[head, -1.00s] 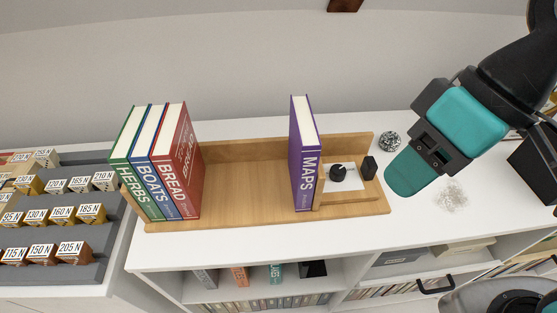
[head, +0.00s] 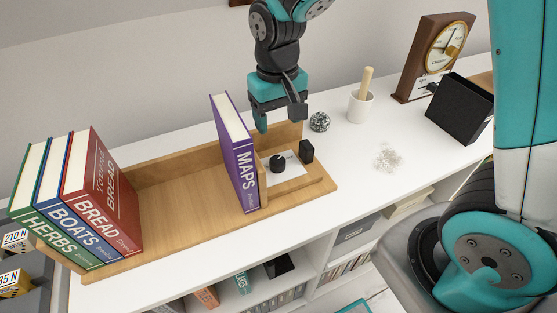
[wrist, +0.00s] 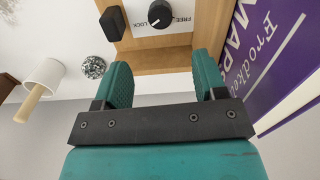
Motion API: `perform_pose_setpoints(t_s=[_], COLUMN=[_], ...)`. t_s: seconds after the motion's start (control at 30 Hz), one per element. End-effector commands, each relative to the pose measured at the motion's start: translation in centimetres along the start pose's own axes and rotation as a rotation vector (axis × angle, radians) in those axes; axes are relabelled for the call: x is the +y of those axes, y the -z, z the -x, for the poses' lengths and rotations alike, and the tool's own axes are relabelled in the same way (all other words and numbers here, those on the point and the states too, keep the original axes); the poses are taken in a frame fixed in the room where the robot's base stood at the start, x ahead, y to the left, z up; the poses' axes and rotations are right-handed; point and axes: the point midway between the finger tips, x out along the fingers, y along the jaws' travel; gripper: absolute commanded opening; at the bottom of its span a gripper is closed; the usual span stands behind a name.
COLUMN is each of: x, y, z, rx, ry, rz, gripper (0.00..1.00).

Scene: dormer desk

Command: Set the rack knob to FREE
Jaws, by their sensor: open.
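The wooden book rack (head: 180,195) stands on the white cabinet top. Its black knob (head: 277,163) sits on a pale plate (head: 290,172) at the right end, beside the purple MAPS book (head: 235,155).
A black block (head: 306,151) stands just right of the plate. A speckled ball (head: 319,122), a white cup with a wooden handle (head: 360,106), a clock (head: 435,55) and a black box (head: 460,108) stand further right. Red, blue and green books (head: 100,190) fill the rack's left end.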

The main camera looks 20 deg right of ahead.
Motion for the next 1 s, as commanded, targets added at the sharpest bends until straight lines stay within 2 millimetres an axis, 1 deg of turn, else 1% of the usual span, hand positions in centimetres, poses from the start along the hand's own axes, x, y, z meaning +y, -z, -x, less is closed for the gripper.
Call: perform_pose_setpoints(t_s=[0.03, 0.3, 0.4, 0.5, 0.6, 0.7, 1.0], x=[0.1, 0.1, 0.1, 0.1, 0.1, 0.1, 0.0], y=[-0.2, -0.2, -0.1, -0.1, -0.1, -0.1, -0.1], z=[-1.4, -7.6, -9.5, -10.9, -11.9, -12.4, -12.6], rx=[-0.008, -0.007, -0.005, -0.004, -0.003, 0.0, 0.0], ry=[-0.001, -0.001, 0.0, 0.0, 0.001, 0.001, 0.001], rz=[0.0, 0.0, 0.0, 0.0, 0.0, 0.0, 0.001], gripper=[0.65, 0.65, 0.65, 0.65, 0.65, 0.65, 0.65])
